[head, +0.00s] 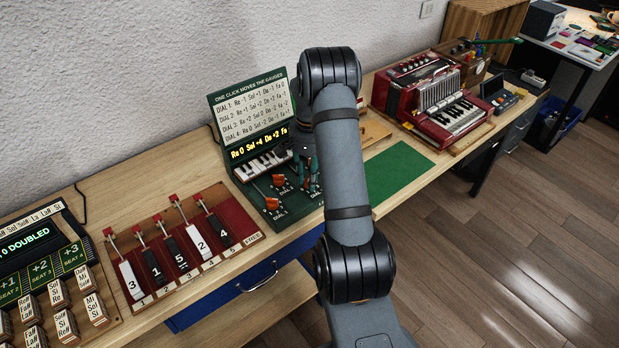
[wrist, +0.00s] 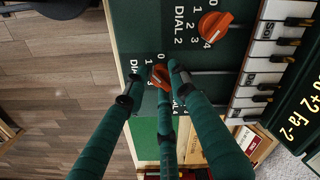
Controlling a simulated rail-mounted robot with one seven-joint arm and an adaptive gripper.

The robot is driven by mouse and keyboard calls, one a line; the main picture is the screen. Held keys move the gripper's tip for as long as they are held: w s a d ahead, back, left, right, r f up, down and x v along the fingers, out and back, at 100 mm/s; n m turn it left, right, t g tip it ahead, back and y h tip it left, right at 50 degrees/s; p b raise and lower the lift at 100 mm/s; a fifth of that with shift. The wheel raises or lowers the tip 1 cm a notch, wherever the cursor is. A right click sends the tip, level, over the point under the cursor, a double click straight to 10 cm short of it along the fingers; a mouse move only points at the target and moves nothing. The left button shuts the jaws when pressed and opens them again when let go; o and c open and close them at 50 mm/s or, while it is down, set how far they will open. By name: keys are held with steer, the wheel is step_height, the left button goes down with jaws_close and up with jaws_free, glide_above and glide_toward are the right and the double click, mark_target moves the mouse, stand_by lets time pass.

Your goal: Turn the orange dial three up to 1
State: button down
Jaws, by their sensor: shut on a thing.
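My gripper (wrist: 161,78) is shut on an orange dial (wrist: 159,74) in the wrist view.
The panel's lit display (head: 258,142) reads Re 0, Sol -4, Do +2, Fa, the rest hidden by my arm. Small piano keys (head: 262,165) lie below it. Red levers with numbered keys (head: 182,240) stand left. A green mat (head: 398,172) and red accordion (head: 430,100) are right.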

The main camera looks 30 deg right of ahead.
mark_target(308, 179)
steer(key=shift+s+a+f+n, duration=0.1)
steer(key=shift+a+n, duration=0.2)
steer(key=shift+n, duration=0.3)
steer(key=c, duration=1.6)
jaws_free()
steer(key=shift+c, duration=0.2)
steer(key=shift+o, duration=0.9)
steer(key=shift+d, duration=0.1)
step_height(308, 179, up, 12)
